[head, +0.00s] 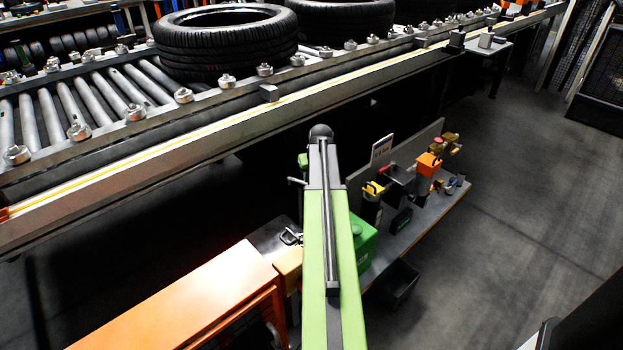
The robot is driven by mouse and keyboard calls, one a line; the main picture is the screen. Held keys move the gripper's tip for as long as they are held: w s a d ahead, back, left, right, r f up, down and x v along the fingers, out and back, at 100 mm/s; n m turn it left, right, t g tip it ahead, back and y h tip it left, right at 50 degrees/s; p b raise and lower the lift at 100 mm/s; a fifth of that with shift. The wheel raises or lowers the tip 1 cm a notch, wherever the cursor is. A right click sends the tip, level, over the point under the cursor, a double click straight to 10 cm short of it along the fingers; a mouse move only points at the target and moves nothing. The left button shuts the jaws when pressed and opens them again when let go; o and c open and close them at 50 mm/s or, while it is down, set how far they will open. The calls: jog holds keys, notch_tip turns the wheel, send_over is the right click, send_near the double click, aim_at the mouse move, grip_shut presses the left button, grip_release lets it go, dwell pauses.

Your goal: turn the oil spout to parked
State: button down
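My green arm reaches up the middle of the head view, from the bottom edge to a dark rounded joint below the conveyor. My gripper is not visible; it may be hidden behind the arm. I cannot single out the oil spout with certainty. A grey workbench (408,234) right of my arm carries several small fittings. Among them are an orange-topped container (429,164), a yellow-and-black item (372,192) and a red-and-black item (398,174). A green box (364,240) sits at the bench's near end, partly covered by my arm.
A roller conveyor (160,150) with a yellow line crosses the back, carrying a tyre (226,40) and a second tyre (345,18). An orange cabinet (190,300) stands at lower left. A black bin (397,284) sits beside the bench. The floor (530,210) at right is clear.

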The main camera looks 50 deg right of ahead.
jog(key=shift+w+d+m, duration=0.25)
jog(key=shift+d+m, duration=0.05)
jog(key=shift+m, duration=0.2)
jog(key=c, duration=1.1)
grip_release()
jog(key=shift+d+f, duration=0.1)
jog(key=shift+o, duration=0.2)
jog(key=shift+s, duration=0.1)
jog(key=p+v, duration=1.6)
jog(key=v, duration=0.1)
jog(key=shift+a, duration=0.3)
